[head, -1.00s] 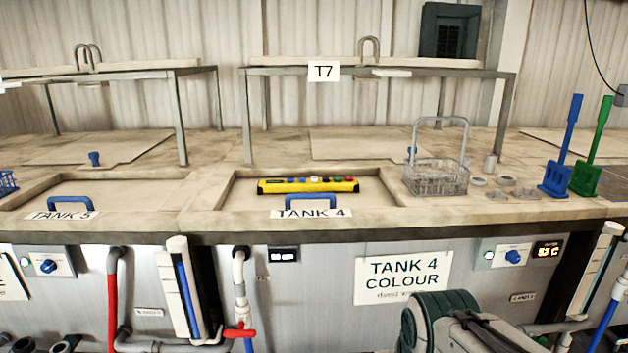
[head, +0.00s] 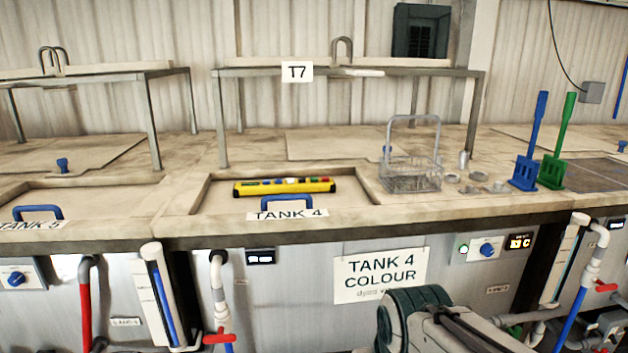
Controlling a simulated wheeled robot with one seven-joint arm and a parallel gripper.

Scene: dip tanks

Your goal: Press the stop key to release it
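A yellow control bar (head: 284,187) with a row of coloured keys lies on the Tank 4 lid (head: 350,192), behind the lid's blue handle. Its keys show green, blue, white and red; the red key (head: 325,180) is near the right end. The lettering is too small to read, so I cannot tell which key is the stop key or whether it is pressed in. Part of my arm (head: 440,322) shows at the bottom, below the bench edge and apart from the bar. My gripper is not in view.
A wire basket (head: 410,177) stands right of the lid, with small metal rings beside it. Blue (head: 527,165) and green (head: 556,160) paddles stand farther right. A metal rack (head: 221,130) labelled T7 rises behind the bar. Pipes and red valve handles line the bench front.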

